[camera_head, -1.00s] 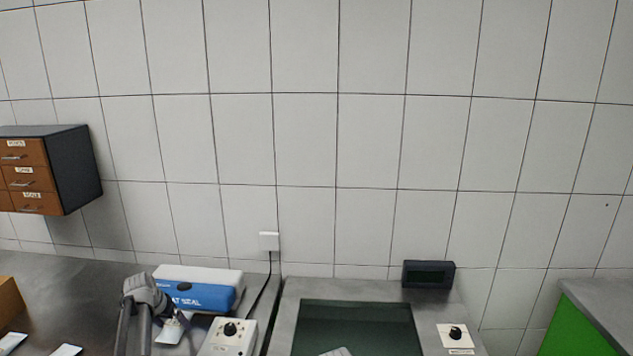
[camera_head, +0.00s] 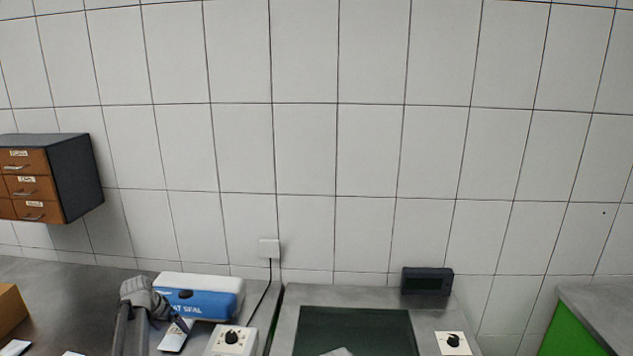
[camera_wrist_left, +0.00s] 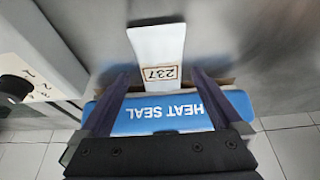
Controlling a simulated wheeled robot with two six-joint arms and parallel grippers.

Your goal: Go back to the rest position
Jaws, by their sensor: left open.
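My left gripper (camera_head: 172,322) is in front of the blue and white heat sealer (camera_head: 208,300). In the left wrist view its two dark fingers (camera_wrist_left: 160,92) are apart, with nothing held between them. The sealer's blue front (camera_wrist_left: 160,114), lettered HEAT SEAL, shows beyond and between the fingers. A white pouch (camera_wrist_left: 158,50) marked 237 lies in front of the sealer, ahead of the fingertips. The pouch also shows in the head view (camera_head: 172,340), partly covered by the gripper. My right gripper is not seen.
A white box with a black knob (camera_head: 231,338) stands right of the pouch. A sunken dark basin (camera_head: 355,330) is at the middle, with a dark display box (camera_head: 427,281) behind it. A drawer cabinet (camera_head: 50,180) hangs at left. A cardboard box (camera_head: 10,308) stands at the left edge.

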